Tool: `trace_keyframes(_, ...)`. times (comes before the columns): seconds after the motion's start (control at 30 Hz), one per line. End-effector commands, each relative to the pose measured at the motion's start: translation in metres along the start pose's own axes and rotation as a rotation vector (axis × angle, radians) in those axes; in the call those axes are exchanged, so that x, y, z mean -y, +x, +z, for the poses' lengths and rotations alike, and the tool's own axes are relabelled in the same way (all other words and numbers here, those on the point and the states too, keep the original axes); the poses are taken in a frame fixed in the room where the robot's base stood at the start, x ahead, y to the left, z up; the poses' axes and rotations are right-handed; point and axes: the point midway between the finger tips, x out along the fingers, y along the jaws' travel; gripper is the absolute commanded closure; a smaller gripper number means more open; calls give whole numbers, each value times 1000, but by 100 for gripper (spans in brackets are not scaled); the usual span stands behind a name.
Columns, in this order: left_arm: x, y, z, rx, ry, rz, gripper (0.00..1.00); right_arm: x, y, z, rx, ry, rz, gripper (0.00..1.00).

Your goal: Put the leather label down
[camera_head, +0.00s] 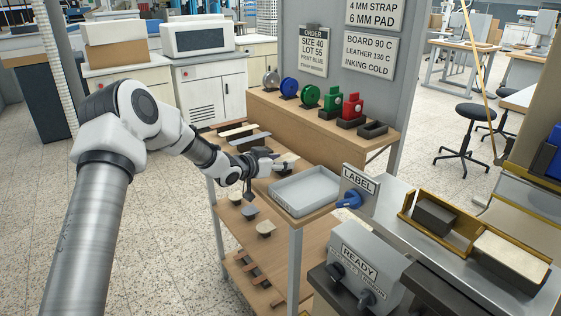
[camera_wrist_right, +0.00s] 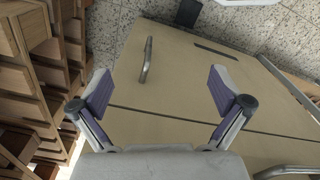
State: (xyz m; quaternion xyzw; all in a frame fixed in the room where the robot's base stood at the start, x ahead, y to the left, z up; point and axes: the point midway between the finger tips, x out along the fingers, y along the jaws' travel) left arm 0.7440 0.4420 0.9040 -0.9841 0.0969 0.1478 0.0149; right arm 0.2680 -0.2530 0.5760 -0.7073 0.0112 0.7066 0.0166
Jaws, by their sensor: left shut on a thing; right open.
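My left gripper (camera_head: 268,164) reaches over the top of the wooden rack, just behind and left of the grey tray (camera_head: 304,192). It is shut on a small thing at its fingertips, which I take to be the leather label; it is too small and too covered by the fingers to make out. I cannot tell whether it touches the shelf. A sign reading LABEL (camera_head: 360,184) stands at the right of the tray. My right gripper (camera_wrist_right: 160,88) shows in the right wrist view, open and empty, above a tan cabinet front with metal handles.
The wooden rack (camera_head: 262,262) has lower shelves with small pieces. Foil reels (camera_head: 289,87) and coloured stamps stand on the shelf behind. A machine with a READY sign (camera_head: 358,262) stands at the front right. The tray's inside looks empty.

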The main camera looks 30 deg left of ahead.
Motion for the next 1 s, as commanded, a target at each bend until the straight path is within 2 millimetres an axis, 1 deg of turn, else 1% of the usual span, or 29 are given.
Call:
trace_keyframes(0.07, 0, 1, 4, 1, 0, 0, 62, 0, 2, 0, 0, 0, 0, 0)
trace_keyframes(0.1, 0, 1, 3, 1, 0, 0, 39, 0, 1, 0, 0, 0, 0, 0)
trace_keyframes(0.13, 0, 1, 3, 1, 0, 0, 28, 0, 1, 0, 0, 0, 0, 0)
trace_keyframes(0.17, 0, 1, 3, 1, 0, 0, 24, 0, 1, 0, 0, 0, 0, 0)
trace_keyframes(0.43, 0, 1, 3, 1, 0, 0, 24, 0, 2, 0, 0, 0, 0, 0)
trace_keyframes(0.57, 0, 2, 8, 0, 0, 0, 24, 0, 14, 0, 0, 0, 0, 0)
trace_keyframes(0.6, 1, -8, 2, 0, -4, -1, 24, 0, 8, 0, 1, 0, 0, 0)
trace_keyframes(0.8, -3, -52, 1, -3, -9, 0, 24, 0, 7, 0, 0, 0, 0, 0)
trace_keyframes(0.9, -2, -69, 1, -2, -7, -2, 24, 0, 5, 0, 0, 0, 0, 0)
trace_keyframes(1.0, -4, -77, 2, 0, -2, 0, 24, 0, 4, 0, 0, 0, 0, 0)
